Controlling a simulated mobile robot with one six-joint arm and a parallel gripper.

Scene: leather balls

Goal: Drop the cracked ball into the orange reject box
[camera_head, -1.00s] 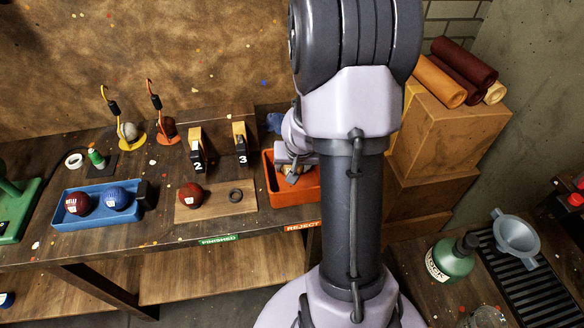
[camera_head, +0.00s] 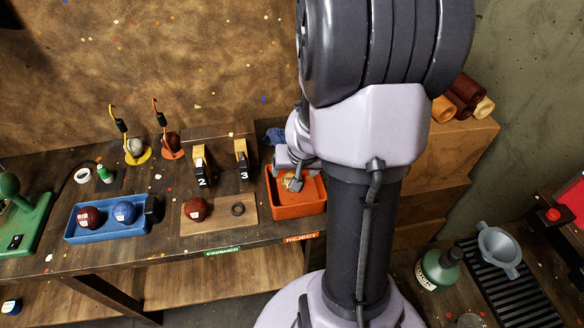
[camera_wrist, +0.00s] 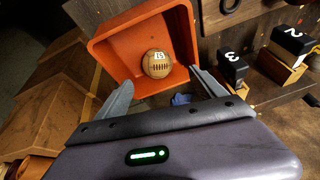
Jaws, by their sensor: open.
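The orange reject box (camera_head: 297,210) stands on the bench behind the REJECT label, and it also shows in the wrist view (camera_wrist: 112,49). A tan ball (camera_wrist: 157,63) with a white number tag and dark stitching lies inside the box. I cannot make out a crack on it. In the head view the ball (camera_head: 288,183) is partly hidden by my gripper. My gripper (camera_wrist: 160,86) is open over the box, its fingers apart on either side of the ball with a gap to it. In the head view my gripper (camera_head: 298,178) is partly hidden by my arm.
A wooden board (camera_head: 220,222) left of the box holds a red ball (camera_head: 195,209) and a dark ring (camera_head: 238,209). A blue tray (camera_head: 104,229) holds a dark red ball and a blue ball. Numbered blocks 2 and 3 (camera_head: 241,160) stand behind the board.

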